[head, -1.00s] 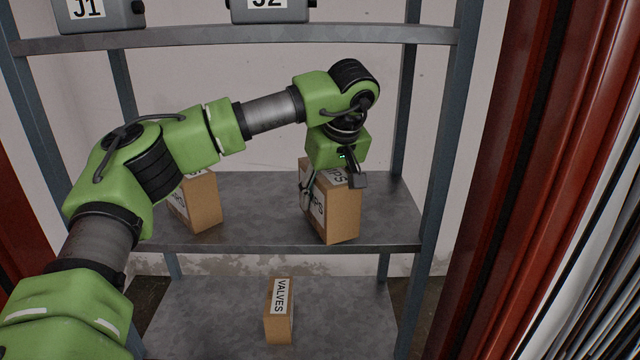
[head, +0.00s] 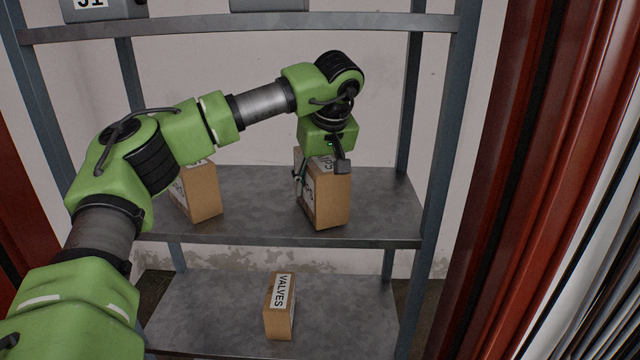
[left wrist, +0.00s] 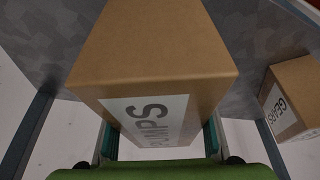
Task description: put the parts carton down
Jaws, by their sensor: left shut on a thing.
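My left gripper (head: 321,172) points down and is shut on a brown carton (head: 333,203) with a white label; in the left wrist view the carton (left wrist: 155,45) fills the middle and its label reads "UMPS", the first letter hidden. One finger lies on each side of it. The carton is upright over the right part of the middle shelf (head: 255,212), just behind its front edge. Whether its base touches the shelf I cannot tell. My right gripper is not in view.
A second carton (head: 203,194) stands left on the middle shelf, partly behind my arm; a carton labelled "GEA…" (left wrist: 297,84) shows in the left wrist view. A "VALVES" carton (head: 279,308) stands on the lower shelf. Grey bins (head: 105,10) are above. A rack post (head: 440,150) is right.

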